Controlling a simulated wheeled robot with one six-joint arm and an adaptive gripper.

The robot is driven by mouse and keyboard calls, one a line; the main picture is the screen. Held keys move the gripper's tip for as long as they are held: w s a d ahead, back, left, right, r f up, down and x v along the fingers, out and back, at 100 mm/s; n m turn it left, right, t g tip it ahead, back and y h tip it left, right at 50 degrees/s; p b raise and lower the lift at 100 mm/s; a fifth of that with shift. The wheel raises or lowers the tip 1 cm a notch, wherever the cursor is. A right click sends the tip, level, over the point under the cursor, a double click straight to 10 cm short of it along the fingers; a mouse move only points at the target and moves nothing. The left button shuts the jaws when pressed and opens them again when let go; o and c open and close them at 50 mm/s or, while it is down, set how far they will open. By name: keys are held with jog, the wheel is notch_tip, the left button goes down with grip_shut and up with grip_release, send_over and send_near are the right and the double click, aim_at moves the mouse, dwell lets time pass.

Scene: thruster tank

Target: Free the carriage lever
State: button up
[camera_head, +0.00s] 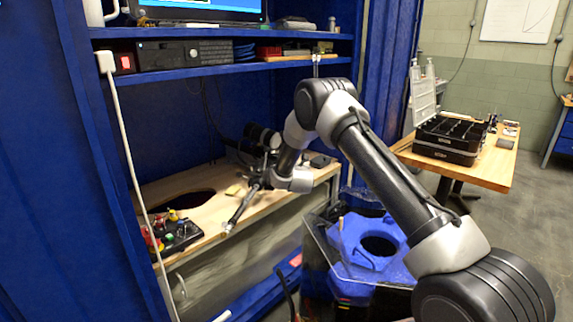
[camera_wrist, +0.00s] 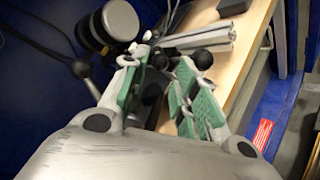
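In the wrist view my gripper (camera_wrist: 160,72) has its two green-padded fingers apart, with a dark gap between them. A black ball knob (camera_wrist: 202,60) lies close by the right fingertip; I cannot tell whether they touch. A second dark knob (camera_wrist: 80,69) is left of the left finger. I cannot tell for sure which knob belongs to the carriage lever. A silver slotted rail (camera_wrist: 205,38) lies just beyond the fingertips. In the head view my gripper (camera_head: 263,174) is over the wooden bench at the rail's (camera_head: 241,209) far end, largely hidden by small parts and my arm.
Black cylinders (camera_head: 262,138) stand behind my gripper. The wooden bench (camera_head: 200,182) has a dark round opening at left. A black control box (camera_head: 178,235) with coloured knobs sits at its front left. A blue-topped tank (camera_head: 352,240) stands at right. A shelf (camera_head: 220,68) hangs above.

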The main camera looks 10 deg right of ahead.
jog(key=x, duration=0.5)
jog(key=shift+w+f, duration=0.1)
jog(key=shift+w, duration=0.2)
grip_shut()
